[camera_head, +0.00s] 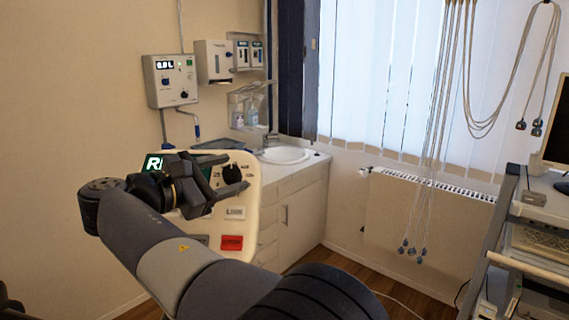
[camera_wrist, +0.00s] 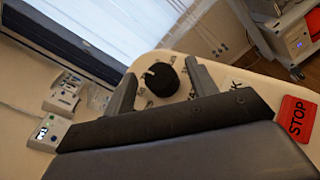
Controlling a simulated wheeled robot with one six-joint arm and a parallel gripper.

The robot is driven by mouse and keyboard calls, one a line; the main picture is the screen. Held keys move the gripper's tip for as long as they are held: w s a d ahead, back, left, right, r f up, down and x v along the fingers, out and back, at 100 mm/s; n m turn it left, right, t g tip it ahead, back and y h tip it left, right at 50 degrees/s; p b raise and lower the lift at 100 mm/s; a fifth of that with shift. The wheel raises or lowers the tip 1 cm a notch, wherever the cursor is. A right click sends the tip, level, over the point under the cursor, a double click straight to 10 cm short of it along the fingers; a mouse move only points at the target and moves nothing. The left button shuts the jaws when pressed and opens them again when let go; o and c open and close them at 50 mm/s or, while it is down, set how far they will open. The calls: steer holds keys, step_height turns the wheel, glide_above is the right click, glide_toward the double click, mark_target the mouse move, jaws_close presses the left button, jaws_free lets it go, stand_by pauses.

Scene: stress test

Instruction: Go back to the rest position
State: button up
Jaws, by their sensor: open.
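My gripper (camera_head: 230,180) is raised in front of a cream control panel (camera_head: 252,222). In the wrist view its two fingers (camera_wrist: 160,68) are apart, with a round black knob (camera_wrist: 161,80) showing between them. I cannot tell whether either finger touches the knob. The knob (camera_head: 233,173) is partly hidden by my gripper in the head view. A lit green display (camera_head: 154,162) is partly covered by my gripper.
A sink (camera_head: 285,155) in a white cabinet (camera_head: 290,215) stands behind the panel. A wall device (camera_head: 172,80) and dispenser (camera_head: 214,62) hang at left. A trolley (camera_head: 500,240) stands at right. Cables (camera_head: 435,130) hang before the window. Floor shows between cabinet and trolley.

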steer(key=shift+s+d+f+n+t+y+b, duration=0.15)
steer(key=shift+n+t+y+b, duration=0.85)
steer(key=shift+b, duration=0.85)
steer(key=shift+d+f+n+t+y+b, duration=0.15)
steer(key=shift+n+t+y+b, duration=0.4)
steer(key=shift+n+b, duration=1)
steer(key=shift+n+t+y+b, duration=0.25)
steer(key=shift+t+b, duration=0.2)
steer(key=shift+b, duration=0.35)
steer(key=shift+r+n+t+y+b, duration=0.2)
steer(key=shift+n+t+y+b, duration=0.1)
steer(key=shift+n+y+b, duration=0.1)
